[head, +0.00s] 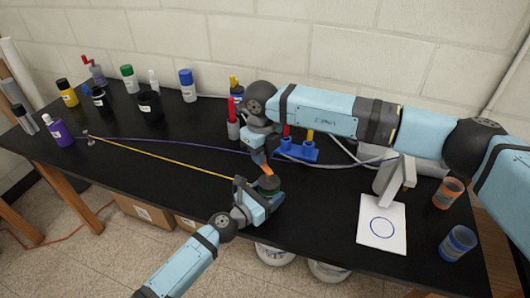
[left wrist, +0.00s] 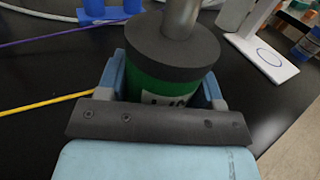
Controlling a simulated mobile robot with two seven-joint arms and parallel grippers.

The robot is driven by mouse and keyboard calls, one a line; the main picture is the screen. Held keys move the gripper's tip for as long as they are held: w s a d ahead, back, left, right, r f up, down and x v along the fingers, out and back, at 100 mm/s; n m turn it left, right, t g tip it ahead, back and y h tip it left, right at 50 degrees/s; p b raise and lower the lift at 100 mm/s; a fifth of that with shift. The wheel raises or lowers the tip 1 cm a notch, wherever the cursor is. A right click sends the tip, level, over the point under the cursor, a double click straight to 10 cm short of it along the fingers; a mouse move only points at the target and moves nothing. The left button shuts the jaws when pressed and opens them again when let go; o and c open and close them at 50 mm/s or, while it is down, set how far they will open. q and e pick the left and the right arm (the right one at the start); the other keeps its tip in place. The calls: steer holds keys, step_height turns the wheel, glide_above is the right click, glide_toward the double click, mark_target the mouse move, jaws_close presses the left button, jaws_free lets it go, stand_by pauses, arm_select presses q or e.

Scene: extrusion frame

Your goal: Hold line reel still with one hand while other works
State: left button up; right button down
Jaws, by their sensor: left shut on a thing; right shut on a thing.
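The line reel is a green cylinder with a pale label and a dark round top (left wrist: 172,52); a grey post rises from that top. In the head view the reel (head: 269,184) is small and partly covered. My left gripper (head: 262,198) is shut around the reel, with a finger on each side of it in the left wrist view. A taut yellow line (head: 165,160) runs from the reel's side to a small metal post (head: 89,138) at the left. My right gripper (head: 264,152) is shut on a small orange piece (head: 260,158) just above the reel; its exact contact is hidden.
A purple line (head: 180,142) crosses the black table behind the yellow one. A blue rack (head: 297,152) with red and yellow tools stands behind the reel. Several bottles stand at the back left.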

steer(key=shift+s+a+n, duration=0.2)
steer(key=shift+a+n, duration=0.05)
steer(key=shift+n, duration=0.65)
steer(key=c, duration=1)
jaws_free()
step_height(320, 180, up, 12)
